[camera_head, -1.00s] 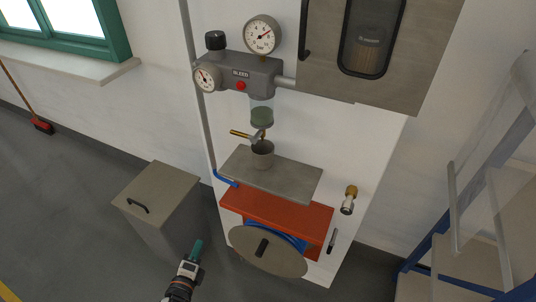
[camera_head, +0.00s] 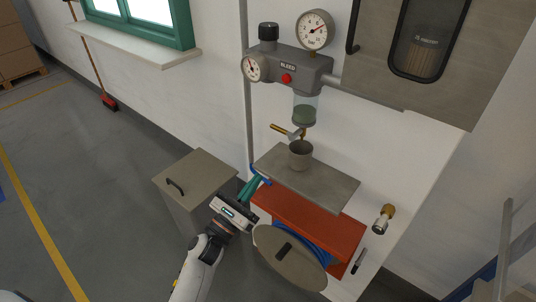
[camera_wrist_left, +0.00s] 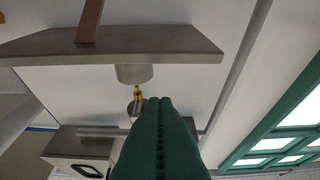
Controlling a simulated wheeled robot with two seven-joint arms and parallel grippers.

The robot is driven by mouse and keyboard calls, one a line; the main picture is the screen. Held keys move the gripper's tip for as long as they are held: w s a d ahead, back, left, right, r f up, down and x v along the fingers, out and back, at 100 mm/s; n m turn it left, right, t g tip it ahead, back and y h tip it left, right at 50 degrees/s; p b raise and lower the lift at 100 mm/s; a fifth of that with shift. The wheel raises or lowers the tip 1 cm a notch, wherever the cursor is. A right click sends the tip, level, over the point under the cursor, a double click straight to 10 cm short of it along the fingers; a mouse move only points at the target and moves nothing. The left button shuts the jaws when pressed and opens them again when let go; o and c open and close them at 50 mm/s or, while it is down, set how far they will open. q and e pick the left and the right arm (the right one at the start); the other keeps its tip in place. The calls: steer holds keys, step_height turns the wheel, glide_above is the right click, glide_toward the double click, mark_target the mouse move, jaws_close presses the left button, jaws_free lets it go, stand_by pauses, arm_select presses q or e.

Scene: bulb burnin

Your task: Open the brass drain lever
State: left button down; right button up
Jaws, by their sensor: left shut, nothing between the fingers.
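The brass drain lever (camera_head: 283,129) sticks out to the left under the clear bowl (camera_head: 304,108) of the grey bleed unit. In the left wrist view a brass part (camera_wrist_left: 138,96) shows beyond the cup, partly behind my fingers. A grey cup (camera_head: 300,154) stands on the grey shelf (camera_head: 327,186) below the lever. My left gripper (camera_head: 252,187) has green fingers, shut and empty, left of the shelf and well below the lever, apart from it. The fingers (camera_wrist_left: 158,108) also fill the middle of the left wrist view. My right gripper is not in view.
A grey bin (camera_head: 200,170) with a handled lid stands left of the shelf. An orange-red shelf (camera_head: 320,225) with a blue hose reel (camera_head: 288,262) is below. Gauges (camera_head: 315,30) and a grey cabinet (camera_head: 420,60) are above. Blue steps (camera_head: 500,270) stand at the right.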

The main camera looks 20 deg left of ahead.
arm_select(q)
steer(key=p+x, duration=0.3)
steer(key=x, duration=0.7)
steer(key=shift+s+r, duration=0.1)
steer(key=shift+r, duration=0.1)
steer(key=shift+s+a+r+p, duration=0.1)
steer(key=shift+s+r+p, duration=0.1)
steer(key=shift+r+p, duration=0.95)
steer(key=shift+s+a+r+p, duration=0.1)
steer(key=shift+s+r+p, duration=0.2)
steer(key=shift+r, duration=0.35)
steer(key=shift+w+f, duration=0.1)
steer(key=shift+m+b, duration=0.4)
steer(key=shift+b, duration=0.05)
steer(key=shift+h, duration=0.4)
